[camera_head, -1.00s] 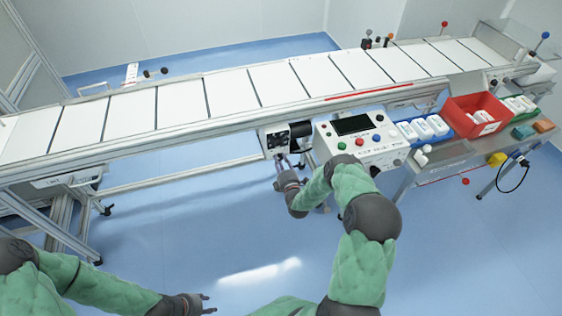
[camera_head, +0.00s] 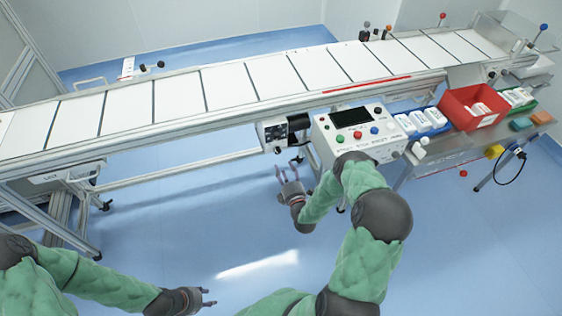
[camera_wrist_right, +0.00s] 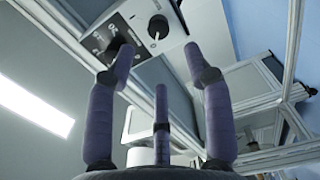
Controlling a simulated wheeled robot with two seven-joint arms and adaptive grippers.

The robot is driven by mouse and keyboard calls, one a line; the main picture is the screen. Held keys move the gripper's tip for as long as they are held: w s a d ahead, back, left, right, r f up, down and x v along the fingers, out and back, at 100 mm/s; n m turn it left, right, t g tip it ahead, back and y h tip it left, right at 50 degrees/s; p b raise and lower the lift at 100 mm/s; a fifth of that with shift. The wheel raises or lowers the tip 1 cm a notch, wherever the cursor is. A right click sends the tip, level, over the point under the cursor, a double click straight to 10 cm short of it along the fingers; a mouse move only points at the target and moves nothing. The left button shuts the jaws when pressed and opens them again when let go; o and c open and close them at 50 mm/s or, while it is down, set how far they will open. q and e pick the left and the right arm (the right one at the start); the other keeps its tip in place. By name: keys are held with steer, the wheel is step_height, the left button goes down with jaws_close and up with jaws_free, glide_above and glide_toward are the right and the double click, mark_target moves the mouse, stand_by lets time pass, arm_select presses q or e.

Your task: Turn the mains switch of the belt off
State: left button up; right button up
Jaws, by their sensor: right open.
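The belt's drive box (camera_head: 266,125) hangs under the conveyor's near edge, left of the control panel, and carries a black plate with a dial. A black rotary knob (camera_head: 277,150) sits at its lower front. In the right wrist view the round black knob (camera_wrist_right: 158,27) bears a pale pointer mark, beside the black plate (camera_wrist_right: 108,40). I cannot tell which position the mark stands for. My right gripper (camera_head: 287,169) is open and empty, just below the box and apart from the knob. My left gripper (camera_head: 211,297) is open and empty, low over the floor.
The control panel (camera_head: 384,150) with coloured buttons stands right of the box, close to my right forearm. A side table holds a red bin (camera_head: 455,114) and white bottles. The white conveyor belt (camera_head: 229,87) runs above. Blue floor lies clear below the box.

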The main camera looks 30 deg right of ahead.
steer(key=shift+v, duration=1.6)
